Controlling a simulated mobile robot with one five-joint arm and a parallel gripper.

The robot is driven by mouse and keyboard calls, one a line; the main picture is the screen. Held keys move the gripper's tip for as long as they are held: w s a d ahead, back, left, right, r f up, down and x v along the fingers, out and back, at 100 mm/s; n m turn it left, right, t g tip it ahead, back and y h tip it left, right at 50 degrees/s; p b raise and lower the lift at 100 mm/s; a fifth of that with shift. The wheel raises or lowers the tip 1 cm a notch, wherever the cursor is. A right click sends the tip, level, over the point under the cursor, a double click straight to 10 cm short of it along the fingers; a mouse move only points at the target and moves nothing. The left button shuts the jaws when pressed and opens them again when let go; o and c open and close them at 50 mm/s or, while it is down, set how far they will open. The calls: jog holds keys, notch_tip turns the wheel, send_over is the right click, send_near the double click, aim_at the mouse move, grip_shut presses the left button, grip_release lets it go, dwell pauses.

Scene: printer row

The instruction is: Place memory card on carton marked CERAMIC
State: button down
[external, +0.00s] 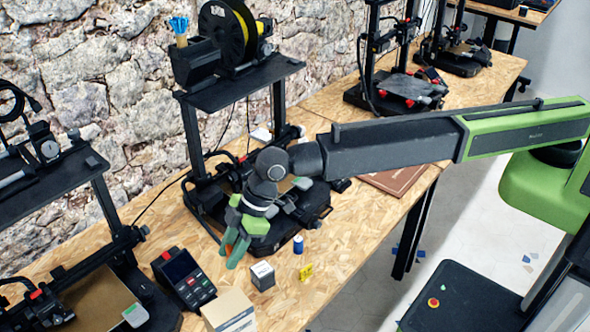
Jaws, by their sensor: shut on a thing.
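My gripper (233,250) is above the wooden bench, fingers pointing down, in front of the middle printer. A tan carton (230,310) stands at the bench's front edge, below the gripper in the picture and cut off by the frame. A small grey box (262,275) stands just to the right of and below the fingers. I cannot read the print on either, so I cannot tell which is marked CERAMIC.
A card-terminal-like device (183,279) lies left of the tan carton. A blue cylinder (298,244) and a yellow piece (306,271) are right of the grey box. The middle printer (290,215) stands behind the gripper. Bare bench (345,235) lies to the right.

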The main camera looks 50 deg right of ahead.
jog(key=s+a+f+b, duration=0.1)
jog(key=a, duration=0.1)
jog(key=a+f+b, duration=0.1)
jog(key=s+a+f, duration=0.1)
jog(key=a+f, duration=0.1)
jog(key=shift+s+a+b, duration=0.3)
jog(key=shift+s+b, duration=0.05)
jog(key=shift+b, duration=0.05)
jog(key=shift+s+a+f, duration=0.15)
jog(key=shift+s+a, duration=0.05)
jog(key=shift+a, duration=0.1)
notch_tip(320, 180, down, 4)
jog(key=b, duration=0.4)
jog(key=shift+f, duration=0.15)
jog(key=shift+r, duration=0.25)
jog(key=shift+f, duration=0.1)
jog(key=c, duration=1.5)
grip_release()
jog(key=shift+f, duration=0.1)
jog(key=o, duration=0.4)
jog(key=shift+o, duration=0.2)
